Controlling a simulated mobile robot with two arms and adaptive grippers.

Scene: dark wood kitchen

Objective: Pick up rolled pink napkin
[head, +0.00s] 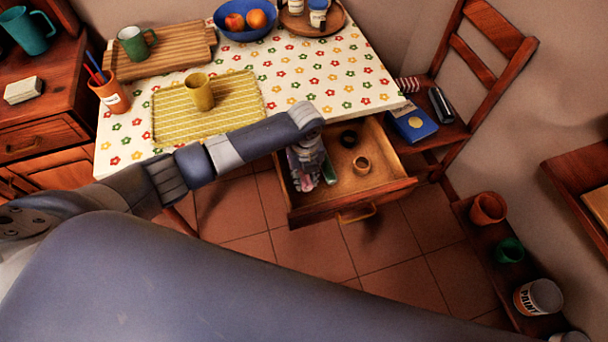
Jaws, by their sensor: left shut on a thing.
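An open wooden drawer (389,187) sticks out from under the table. My left arm reaches over the table's front edge, and my left gripper (308,162) points down into the left part of the drawer. It is shut on the rolled pink napkin (296,177), of which only a small pinkish part shows beside the fingers. The gripper hides most of it, so I cannot tell whether it still touches the drawer floor. My right gripper is not in view.
A yellow mug (200,92) stands on a yellow placemat (165,127). A chair (447,133) with a blue box (412,124) stands close right.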

